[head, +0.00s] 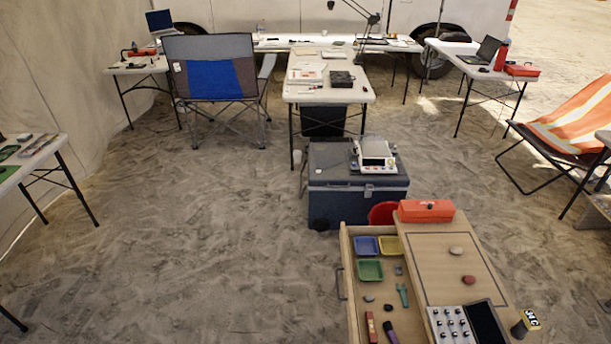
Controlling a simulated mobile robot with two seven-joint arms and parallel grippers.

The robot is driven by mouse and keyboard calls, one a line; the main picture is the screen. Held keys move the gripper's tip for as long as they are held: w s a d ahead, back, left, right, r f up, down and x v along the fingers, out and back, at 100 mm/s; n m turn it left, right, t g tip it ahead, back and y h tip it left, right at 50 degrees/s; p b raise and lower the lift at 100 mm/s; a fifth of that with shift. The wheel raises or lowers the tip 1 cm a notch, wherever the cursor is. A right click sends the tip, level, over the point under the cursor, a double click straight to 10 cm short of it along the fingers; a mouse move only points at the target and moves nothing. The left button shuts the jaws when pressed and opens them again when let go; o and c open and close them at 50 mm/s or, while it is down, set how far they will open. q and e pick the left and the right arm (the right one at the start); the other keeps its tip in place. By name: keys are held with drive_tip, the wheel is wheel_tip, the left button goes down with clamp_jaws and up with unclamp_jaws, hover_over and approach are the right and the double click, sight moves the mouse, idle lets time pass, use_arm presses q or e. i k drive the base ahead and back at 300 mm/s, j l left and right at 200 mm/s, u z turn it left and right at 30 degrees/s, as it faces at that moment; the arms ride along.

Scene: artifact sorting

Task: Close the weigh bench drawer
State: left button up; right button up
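The weigh bench (440,243) stands at the lower right, a light wooden bench with a dark outline marked on its top. Its drawer (347,262) is pulled out on the left side, with a dark handle (340,282) on its left face. In the drawer are a blue tray (366,246), a yellow tray (390,245), a green tray (370,270), a teal tool (403,294), small dark stones and a few more tools near the bottom edge. Neither of my grippers is in view.
A red toolbox (426,211) and two stones lie on the bench top, near a panel of round pieces (452,325). A blue cooler (357,190) and a red bucket (382,213) stand just behind. Sandy floor (200,250) left of the drawer is clear.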

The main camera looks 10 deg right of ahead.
sight(407, 323)
drive_tip(key=i+j+z, duration=0.1)
drive_tip(key=z, duration=0.35)
drive_tip(key=i+j+z, duration=0.1)
drive_tip(key=z, duration=0.35)
drive_tip(key=i+l, duration=0.55)
